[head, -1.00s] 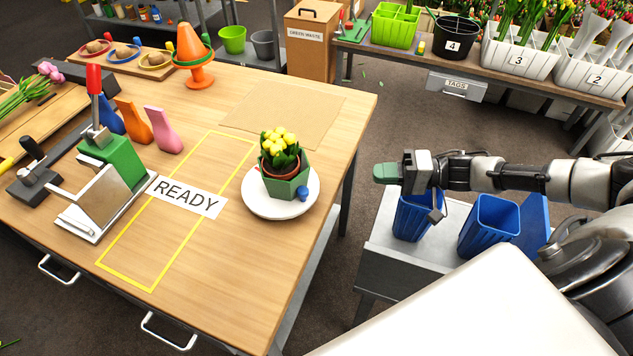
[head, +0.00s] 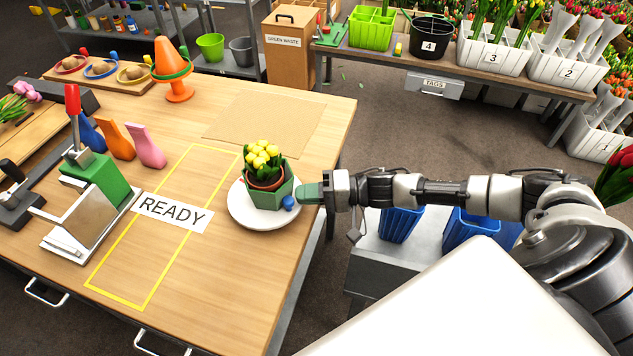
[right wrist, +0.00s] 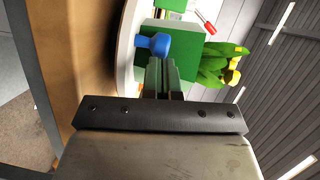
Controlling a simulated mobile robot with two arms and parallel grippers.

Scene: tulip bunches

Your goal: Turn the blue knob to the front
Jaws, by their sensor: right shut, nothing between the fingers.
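The blue knob (head: 289,203) sits at the lower right of a green angular planter (head: 264,199) and faces the right side of the head view. A terracotta pot with yellow tulips (head: 263,158) stands in the planter, which rests on a round white plate (head: 240,214). My right gripper (head: 302,194) is shut and empty, with its green fingertips close beside the knob. In the right wrist view the knob (right wrist: 157,44) lies just beyond the fingertips (right wrist: 161,66); I cannot tell whether they touch. My left gripper is out of view.
A READY sign (head: 174,213) lies across a yellow outline left of the plate. A green-and-metal press (head: 98,182) and coloured boot shapes (head: 115,140) stand further left. Blue bins (head: 400,224) stand below my right arm. The brown mat (head: 264,122) is clear.

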